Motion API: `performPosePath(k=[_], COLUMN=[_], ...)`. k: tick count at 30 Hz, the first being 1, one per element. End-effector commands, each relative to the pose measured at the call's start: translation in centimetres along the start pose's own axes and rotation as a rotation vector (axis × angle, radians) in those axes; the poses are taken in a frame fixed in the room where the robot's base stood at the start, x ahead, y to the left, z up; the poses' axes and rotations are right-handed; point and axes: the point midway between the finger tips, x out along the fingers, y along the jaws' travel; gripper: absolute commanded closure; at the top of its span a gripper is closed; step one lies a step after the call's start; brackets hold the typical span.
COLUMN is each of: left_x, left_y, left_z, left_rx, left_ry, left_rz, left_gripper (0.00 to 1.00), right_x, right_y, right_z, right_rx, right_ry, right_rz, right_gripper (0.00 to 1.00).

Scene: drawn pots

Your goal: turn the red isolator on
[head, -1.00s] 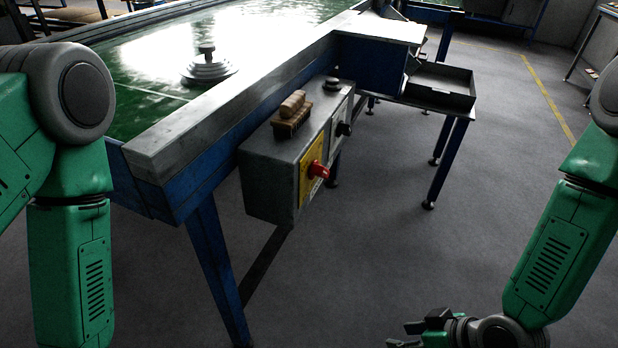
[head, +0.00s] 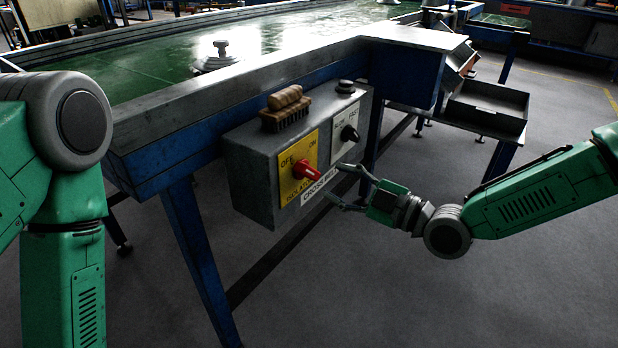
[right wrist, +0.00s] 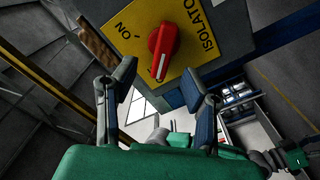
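The red isolator knob (head: 306,171) sits on a yellow plate (head: 290,190) on the front of a grey control box (head: 252,180). OFF is lettered at the plate's left, ON at its upper right. In the right wrist view the red knob (right wrist: 163,52) has a white mark at its lower end, pointing away from ON. My right gripper (head: 338,183) is open and empty, just right of the knob and apart from it. In the right wrist view the gripper's fingers (right wrist: 160,85) are spread below the knob. My left gripper is out of view.
A black knob (head: 349,134) is on a white plate right of the yellow one. A wooden brush (head: 287,108) and a dark round button (head: 345,87) are on top of the box. The blue bench frame (head: 190,140) stands behind. Open floor lies in front.

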Motion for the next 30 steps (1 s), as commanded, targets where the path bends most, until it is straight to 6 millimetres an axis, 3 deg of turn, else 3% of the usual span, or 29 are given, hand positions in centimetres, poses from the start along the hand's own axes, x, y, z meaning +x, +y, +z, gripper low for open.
performPosePath(k=[6,10,21,24,25,30], left_x=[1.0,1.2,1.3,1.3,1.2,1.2], left_y=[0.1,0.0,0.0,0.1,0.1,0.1], left_z=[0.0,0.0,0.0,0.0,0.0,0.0], left_rx=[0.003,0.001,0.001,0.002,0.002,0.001], left_ry=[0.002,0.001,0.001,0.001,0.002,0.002], left_rz=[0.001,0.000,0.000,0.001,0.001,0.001], left_gripper=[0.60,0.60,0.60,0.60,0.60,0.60], right_x=[5.1,7.0,6.1,6.2,6.3,6.7], right_y=[-0.9,-1.3,-0.5,-0.5,-0.5,-0.5], right_z=[-0.5,-1.0,-0.3,-0.3,-0.4,-0.6], right_rx=[-0.010,-0.016,-0.002,-0.003,-0.004,-0.011], right_ry=[-0.010,-0.015,-0.004,-0.005,-0.006,-0.012], right_rz=[-0.014,-0.022,-0.009,-0.009,-0.009,-0.008], right_gripper=[0.60,0.60,0.60,0.95,1.00,1.00])
